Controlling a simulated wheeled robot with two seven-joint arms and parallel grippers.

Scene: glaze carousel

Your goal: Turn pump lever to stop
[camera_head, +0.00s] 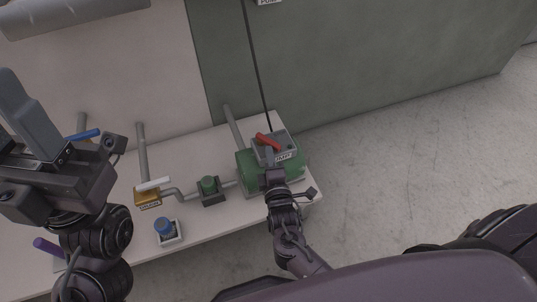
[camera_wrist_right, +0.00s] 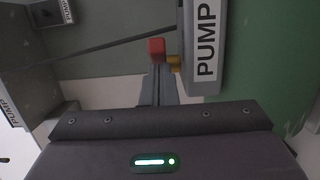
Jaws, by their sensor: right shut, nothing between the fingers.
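The red pump lever (camera_head: 268,142) sits on top of a grey box (camera_head: 289,144) with a PUMP label, on the green pump body (camera_head: 246,163) at the right end of the bench. The lever lies slanted across the box. My right gripper (camera_head: 269,152) is shut and empty, with its fingertips close to the lever. In the right wrist view the shut fingers (camera_wrist_right: 158,78) point at the red lever end (camera_wrist_right: 156,47), beside a yellow part (camera_wrist_right: 173,62); I cannot tell whether they touch. My left gripper (camera_head: 30,105) is raised at the left; its jaw gap is unclear.
Grey pipes rise at the back. A green wall panel (camera_head: 350,60) stands behind; floor (camera_head: 400,170) is clear at right.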

